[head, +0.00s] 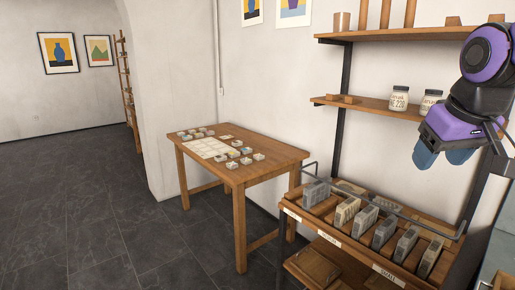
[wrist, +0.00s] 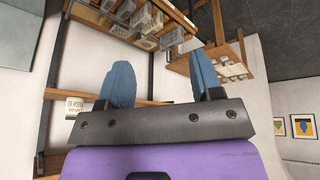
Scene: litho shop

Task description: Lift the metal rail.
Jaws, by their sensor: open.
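The metal rail (head: 420,219) is a thin dark grey bar with bent ends. In the head view it runs lengthwise over the slotted wooden rack (head: 337,238) at lower right, above a row of grey and cream blocks. My gripper (head: 442,157) is at the right of the head view, above the rack's right end and clearly apart from the rail. Its two blue fingers are spread with nothing between them, as the wrist view (wrist: 160,60) also shows. In the wrist view the rack appears tilted at the top, and I cannot make out the rail surely.
A wooden table (head: 272,147) with small trays and pale sheets stands left of the rack. Shelves above the rack hold white jars (head: 399,99) and wooden pieces, close to my arm. A dark upright post (head: 341,126) stands behind the rack. The tiled floor at left is clear.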

